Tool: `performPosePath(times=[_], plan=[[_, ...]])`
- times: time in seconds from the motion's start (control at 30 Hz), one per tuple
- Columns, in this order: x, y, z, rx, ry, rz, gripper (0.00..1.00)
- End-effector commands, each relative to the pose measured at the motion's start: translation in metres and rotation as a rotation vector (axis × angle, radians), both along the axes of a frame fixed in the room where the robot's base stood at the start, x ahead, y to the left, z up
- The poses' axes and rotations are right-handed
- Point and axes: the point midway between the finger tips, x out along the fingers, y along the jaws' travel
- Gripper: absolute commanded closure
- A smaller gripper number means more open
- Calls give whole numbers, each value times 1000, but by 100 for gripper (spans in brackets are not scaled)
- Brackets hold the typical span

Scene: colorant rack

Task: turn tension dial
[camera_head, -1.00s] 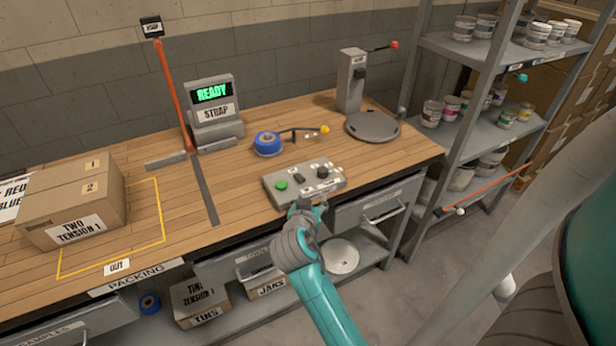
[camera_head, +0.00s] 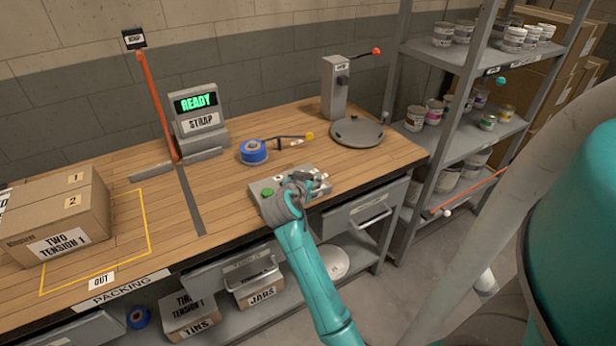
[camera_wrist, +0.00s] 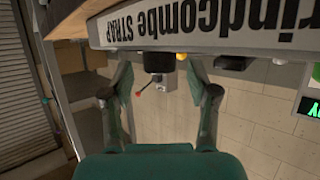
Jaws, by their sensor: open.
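The grey control box (camera_head: 257,187) sits near the bench's front edge, with a green button (camera_head: 267,192) at its left. My gripper (camera_head: 318,182) is at the box's right part and covers much of its top in the head view, so the dial cannot be made out there. The wrist view is upside down. It shows the box's lettered front (camera_wrist: 200,25) and a dark knob, likely the tension dial (camera_wrist: 158,62), between the two fingers of my open gripper (camera_wrist: 159,74). I cannot tell whether the fingers touch it.
A blue tape roll (camera_head: 253,151) and a yellow-tipped lever (camera_head: 309,136) are behind the box. The display (camera_head: 197,108) reads READY, STRAP. A carton (camera_head: 58,212) stands at left, a round plate (camera_head: 357,132) at back right. Shelving (camera_head: 440,150) stands to the right.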

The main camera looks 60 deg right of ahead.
Motion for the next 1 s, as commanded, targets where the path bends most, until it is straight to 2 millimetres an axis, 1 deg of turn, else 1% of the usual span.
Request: performPosePath(times=[0.03, 0.1, 0.2, 0.53, 0.57, 0.6, 0.67, 0.7, 0.77, 0.8, 1.0], plan=[[1, -6, -2, 0, -1, -1, 41], [3, -12, -4, -1, 0, -1, 41], [4, -17, -7, -1, 0, -1, 41], [5, -19, -8, 0, 0, 0, 41], [5, -19, -8, 0, 0, 0, 48], [5, -18, -8, -1, 0, 0, 58], [5, -18, -8, -1, -1, 1, 73], [5, -18, -8, -1, -1, 1, 83], [5, -18, -8, -1, -1, 1, 98], [5, -18, -8, -1, 0, 0, 100], [4, -18, -8, -1, -2, 12, 100]])
